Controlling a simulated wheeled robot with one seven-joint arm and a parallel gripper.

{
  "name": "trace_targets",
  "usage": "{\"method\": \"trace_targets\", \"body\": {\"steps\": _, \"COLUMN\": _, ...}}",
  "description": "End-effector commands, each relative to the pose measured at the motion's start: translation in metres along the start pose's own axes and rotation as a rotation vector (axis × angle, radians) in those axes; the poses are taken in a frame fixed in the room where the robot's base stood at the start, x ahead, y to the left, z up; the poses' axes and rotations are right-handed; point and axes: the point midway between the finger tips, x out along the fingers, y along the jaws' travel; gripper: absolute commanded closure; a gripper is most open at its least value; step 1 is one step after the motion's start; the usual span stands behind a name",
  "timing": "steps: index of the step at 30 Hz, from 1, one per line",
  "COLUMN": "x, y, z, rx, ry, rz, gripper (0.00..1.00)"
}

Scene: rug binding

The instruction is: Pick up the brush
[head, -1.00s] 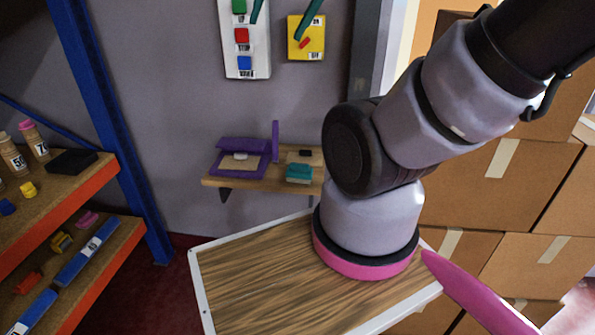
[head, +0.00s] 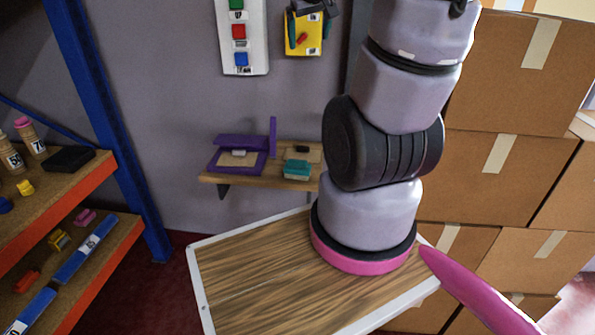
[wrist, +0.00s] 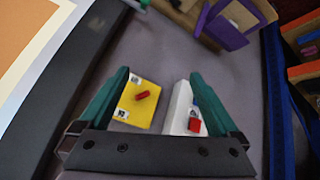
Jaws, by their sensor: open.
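No thing is clearly recognisable as a brush. A small teal block (head: 297,169) lies on the wooden wall shelf (head: 235,178), with a dark piece (head: 302,149) on a light base behind it; either could be the brush. A bit of teal also shows at the top edge of the wrist view (wrist: 138,4). My gripper (head: 304,42) is high above the shelf, in front of the yellow wall panel. In the wrist view its teal fingers (wrist: 158,78) are apart with nothing held between them.
A purple open case (head: 238,153) sits left of the teal block. The yellow panel (wrist: 140,103) and a white button panel (wrist: 184,105) hang on the wall. A wood-topped table (head: 260,280) is below. Stacked cartons (head: 500,100) stand right, a blue-posted rack (head: 110,130) left.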

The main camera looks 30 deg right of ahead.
Motion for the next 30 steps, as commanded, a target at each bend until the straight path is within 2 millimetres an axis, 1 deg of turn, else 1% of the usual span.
{"method": "trace_targets", "body": {"steps": 1, "x": 0.026, "y": 0.007, "z": -0.003, "rx": -0.064, "ry": -0.01, "rz": 0.017, "gripper": 0.03}}
{"method": "trace_targets", "body": {"steps": 5, "x": 0.088, "y": 0.015, "z": -0.009, "rx": -0.249, "ry": -0.007, "rz": 0.011, "gripper": 0.03}}
{"method": "trace_targets", "body": {"steps": 6, "x": 0.108, "y": 0.015, "z": -0.008, "rx": -0.305, "ry": -0.008, "rz": -0.005, "gripper": 0.03}}
{"method": "trace_targets", "body": {"steps": 8, "x": 0.137, "y": 0.013, "z": -0.002, "rx": -0.389, "ry": -0.013, "rz": -0.042, "gripper": 0.03}}
{"method": "trace_targets", "body": {"steps": 9, "x": 0.156, "y": 0.01, "z": 0.004, "rx": -0.442, "ry": -0.018, "rz": -0.075, "gripper": 0.03}}
{"method": "trace_targets", "body": {"steps": 11, "x": 0.184, "y": 0.003, "z": 0.017, "rx": -0.519, "ry": -0.027, "rz": -0.137, "gripper": 0.03}}
{"method": "trace_targets", "body": {"steps": 12, "x": 0.201, "y": -0.002, "z": 0.029, "rx": -0.565, "ry": -0.034, "rz": -0.185, "gripper": 0.03}}
{"method": "trace_targets", "body": {"steps": 14, "x": 0.225, "y": -0.012, "z": 0.049, "rx": -0.631, "ry": -0.045, "rz": -0.267, "gripper": 0.03}}
{"method": "trace_targets", "body": {"steps": 15, "x": 0.239, "y": -0.019, "z": 0.063, "rx": -0.669, "ry": -0.054, "rz": -0.324, "gripper": 0.03}}
{"method": "trace_targets", "body": {"steps": 18, "x": 0.264, "y": -0.035, "z": 0.101, "rx": -0.745, "ry": -0.073, "rz": -0.468, "gripper": 0.03}}
{"method": "trace_targets", "body": {"steps": 21, "x": 0.277, "y": -0.049, "z": 0.133, "rx": -0.791, "ry": -0.088, "rz": -0.585, "gripper": 0.03}}
{"method": "trace_targets", "body": {"steps": 22, "x": 0.279, "y": -0.052, "z": 0.14, "rx": -0.802, "ry": -0.09, "rz": -0.613, "gripper": 0.03}}
{"method": "trace_targets", "body": {"steps": 25, "x": 0.283, "y": -0.059, "z": 0.156, "rx": -0.823, "ry": -0.097, "rz": -0.675, "gripper": 0.03}}
{"method": "trace_targets", "body": {"steps": 28, "x": 0.289, "y": -0.065, "z": 0.165, "rx": -0.829, "ry": -0.099, "rz": -0.699, "gripper": 0.03}}
{"method": "trace_targets", "body": {"steps": 30, "x": 0.297, "y": -0.071, "z": 0.169, "rx": -0.829, "ry": -0.098, "rz": -0.702, "gripper": 0.03}}
